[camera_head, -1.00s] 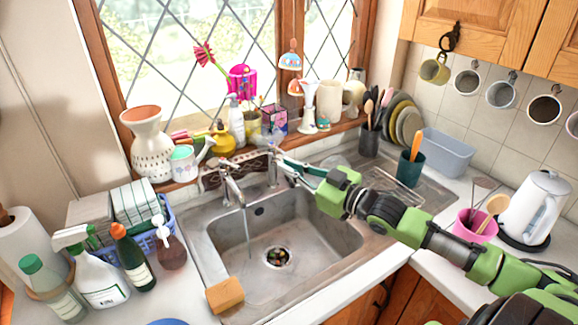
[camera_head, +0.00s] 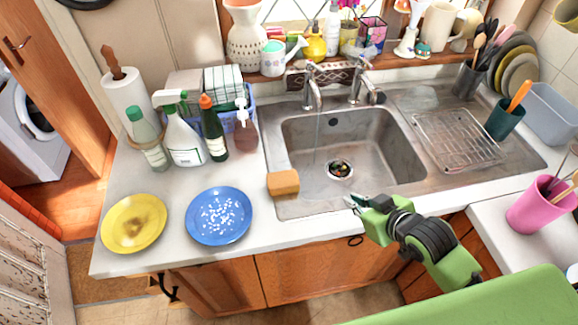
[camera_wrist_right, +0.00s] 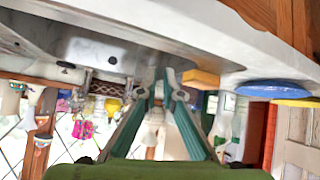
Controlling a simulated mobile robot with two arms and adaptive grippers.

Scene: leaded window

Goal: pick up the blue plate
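The blue plate (camera_head: 219,216) lies flat on the white counter, left of the sink, with small white marks over its middle. It also shows edge-on in the right wrist view (camera_wrist_right: 275,88). My right gripper (camera_head: 349,202) is over the sink's front edge, to the right of the plate and well apart from it. Its two fingers (camera_wrist_right: 164,92) show a narrow gap with nothing held between them. My left gripper is not in view.
A yellow plate (camera_head: 134,223) lies left of the blue one. An orange sponge (camera_head: 284,183) sits at the sink's corner, between gripper and plate. Bottles, including a white spray bottle (camera_head: 183,141), stand behind the plates. The counter's front edge is close to the blue plate.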

